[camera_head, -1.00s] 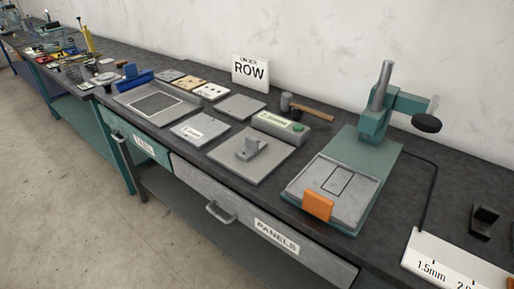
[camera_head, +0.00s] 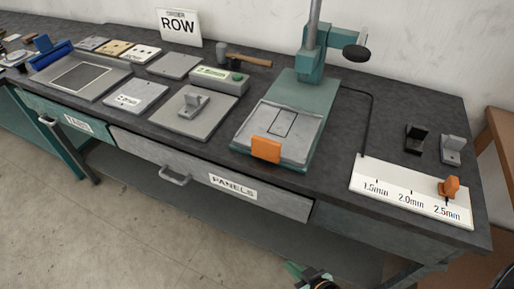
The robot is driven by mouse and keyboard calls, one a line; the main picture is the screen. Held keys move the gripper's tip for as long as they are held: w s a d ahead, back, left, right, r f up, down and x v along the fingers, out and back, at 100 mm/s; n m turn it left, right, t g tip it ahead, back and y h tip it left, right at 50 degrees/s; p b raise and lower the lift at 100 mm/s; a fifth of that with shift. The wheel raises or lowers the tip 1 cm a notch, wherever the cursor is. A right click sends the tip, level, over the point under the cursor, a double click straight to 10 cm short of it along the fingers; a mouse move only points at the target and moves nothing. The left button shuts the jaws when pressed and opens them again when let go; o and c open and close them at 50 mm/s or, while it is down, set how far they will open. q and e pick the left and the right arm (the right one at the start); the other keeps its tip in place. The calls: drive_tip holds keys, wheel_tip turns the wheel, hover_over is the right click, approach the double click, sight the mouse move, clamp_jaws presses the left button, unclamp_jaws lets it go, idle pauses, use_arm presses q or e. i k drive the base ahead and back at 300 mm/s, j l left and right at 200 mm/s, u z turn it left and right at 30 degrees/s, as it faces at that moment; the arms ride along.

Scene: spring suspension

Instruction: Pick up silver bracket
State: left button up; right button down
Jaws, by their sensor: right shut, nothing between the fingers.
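A silver bracket (camera_head: 453,148) stands at the right end of the bench, to the right of a black bracket (camera_head: 415,139). Another grey bracket (camera_head: 192,104) sits on a square grey plate (camera_head: 217,122) left of the press. My right gripper (camera_head: 316,279) shows only partly at the bottom edge, in front of and below the bench, far from every bracket. It is shut and empty. My left gripper is out of view.
A green press (camera_head: 318,72) with an orange block (camera_head: 266,149) on its front stands mid-bench. A white thickness board (camera_head: 411,193) with an orange knob (camera_head: 449,187) lies at the front right. A PANELS drawer (camera_head: 206,176) is below. A wooden chair-like piece (camera_head: 500,130) is at the right edge.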

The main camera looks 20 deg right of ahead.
sight(194, 102)
drive_tip(key=i+j+z, duration=0.1)
drive_tip(key=j, duration=0.2)
drive_tip(key=i+j+z, duration=0.15)
drive_tip(key=j, duration=0.2)
drive_tip(key=i+j+z, duration=0.1)
drive_tip(key=j, duration=0.25)
drive_tip(key=i+j+z, duration=0.1)
drive_tip(key=i+j, duration=0.15)
drive_tip(key=j, duration=0.15)
drive_tip(key=i+j+z, duration=0.1)
drive_tip(key=j, duration=0.25)
